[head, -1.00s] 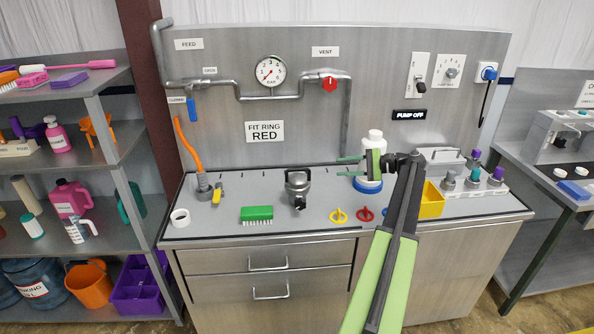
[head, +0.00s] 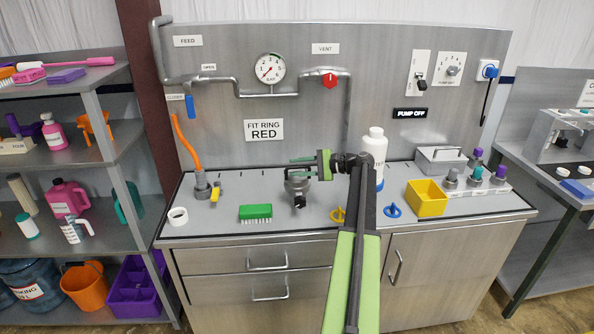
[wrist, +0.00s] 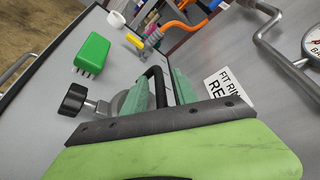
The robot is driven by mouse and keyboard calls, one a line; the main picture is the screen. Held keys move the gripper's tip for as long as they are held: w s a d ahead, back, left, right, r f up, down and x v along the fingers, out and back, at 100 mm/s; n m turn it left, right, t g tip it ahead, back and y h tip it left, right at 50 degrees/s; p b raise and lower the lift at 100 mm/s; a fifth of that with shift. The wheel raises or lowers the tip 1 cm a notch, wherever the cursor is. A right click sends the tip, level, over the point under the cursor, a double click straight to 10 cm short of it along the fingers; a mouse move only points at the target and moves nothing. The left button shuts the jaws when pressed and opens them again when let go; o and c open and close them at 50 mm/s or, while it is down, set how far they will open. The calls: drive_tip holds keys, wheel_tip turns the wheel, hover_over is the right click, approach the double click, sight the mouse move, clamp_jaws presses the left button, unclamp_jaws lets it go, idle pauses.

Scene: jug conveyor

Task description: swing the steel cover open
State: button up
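The small steel vessel with its cover (head: 297,186) stands on the bench, left of centre, and the cover looks closed. A black knob (wrist: 73,99) sticks out from its front side. A black arched handle (wrist: 158,82) rises over it. My gripper (head: 300,167) is at the top of the vessel, reaching in from the right. In the wrist view its two green fingers (wrist: 160,75) stand apart, one on each side of the black handle. I cannot tell whether either finger touches it. My gripper hides part of the cover.
A green brush (head: 256,212) lies left of the vessel. A white bottle (head: 374,150) stands behind my arm. A yellow ring (head: 337,215), a blue ring (head: 393,210) and a yellow bin (head: 427,198) are to the right. The wall panel with pipes rises behind.

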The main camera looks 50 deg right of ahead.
clamp_jaws()
idle(1.4)
